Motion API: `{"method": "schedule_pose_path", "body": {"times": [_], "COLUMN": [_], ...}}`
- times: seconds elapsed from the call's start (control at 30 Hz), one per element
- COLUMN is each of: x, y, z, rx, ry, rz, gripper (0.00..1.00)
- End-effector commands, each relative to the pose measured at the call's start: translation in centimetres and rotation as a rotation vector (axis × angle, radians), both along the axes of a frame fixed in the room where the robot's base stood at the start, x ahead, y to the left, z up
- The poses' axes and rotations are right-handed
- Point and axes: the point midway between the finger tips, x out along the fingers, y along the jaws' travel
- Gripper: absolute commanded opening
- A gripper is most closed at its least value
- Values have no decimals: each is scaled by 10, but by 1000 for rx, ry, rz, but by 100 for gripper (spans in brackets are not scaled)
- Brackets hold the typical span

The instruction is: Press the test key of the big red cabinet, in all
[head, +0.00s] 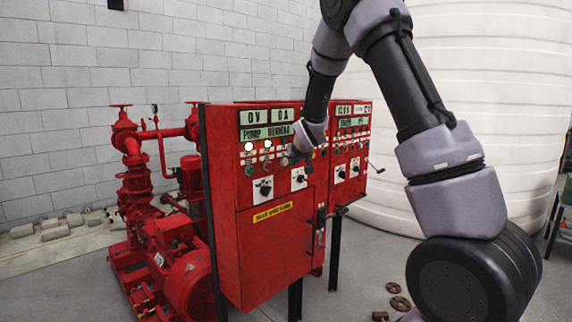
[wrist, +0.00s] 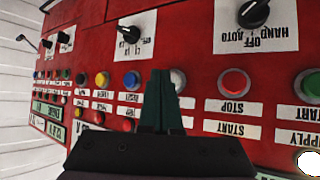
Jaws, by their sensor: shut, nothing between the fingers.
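The big red cabinet (head: 262,235) stands in the middle of the head view, with rows of buttons, lamps and selector knobs on its upper front. My gripper (head: 292,156) is at that panel, its fingers small and partly hidden there. In the wrist view, which shows the panel upside down, my gripper (wrist: 162,76) is shut and empty in front of the button row. A whitish button (wrist: 179,80) lies just right of the fingertips, partly covered by them. A blue button (wrist: 132,80) is on their left. I cannot read which one is the test key, nor tell whether the fingers touch the panel.
A red button labelled STOP (wrist: 234,83) and a HAND/OFF/AUTO knob (wrist: 253,14) are near the fingers. The red pump (head: 165,240) stands left of the cabinet. A large white tank (head: 480,100) is behind my arm. Small parts (head: 399,303) lie on the floor at right.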

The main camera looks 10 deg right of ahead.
Motion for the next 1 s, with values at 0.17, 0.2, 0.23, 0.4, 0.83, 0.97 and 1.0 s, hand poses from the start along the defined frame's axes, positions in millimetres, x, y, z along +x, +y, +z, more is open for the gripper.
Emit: {"method": "schedule_pose_path", "body": {"times": [0.17,0.2,0.23,0.4,0.83,0.97,1.0], "x": [-3,-5,-8,-22,-41,-40,-40], "y": [-3,-5,-6,-17,-30,-29,-30], "z": [0,0,0,0,0,0,0], "rx": [-1,0,0,0,-1,0,0], "ry": [0,0,1,0,0,0,0], "rz": [-1,-1,-1,-1,1,0,0], "gripper": [0,0,0,0,0,0,0]}}
